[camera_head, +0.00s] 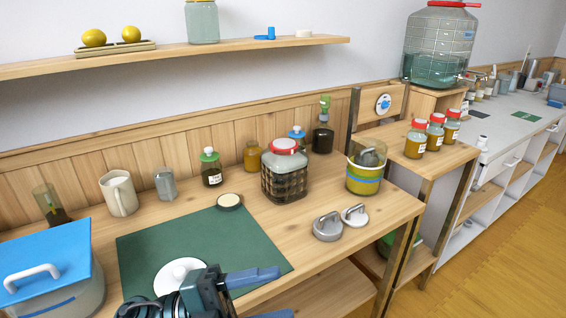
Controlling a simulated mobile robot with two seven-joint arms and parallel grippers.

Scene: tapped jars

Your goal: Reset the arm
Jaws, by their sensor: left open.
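My left gripper (275,294) is low in the head view, over the front edge of the wooden workbench (300,257). Its two blue fingers point right, stand apart and hold nothing. Its dark wrist partly covers a white round lid with a knob (182,272), which lies on the green mat (215,238). I cannot tell whether the gripper touches the lid or mat. My right gripper does not show.
Two knobbed lids, grey (327,229) and white (355,215), lie to the right. A blue-lidded container (45,270) is left. A tapped jar (438,48) stands far right. Bare wood lies right of the mat.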

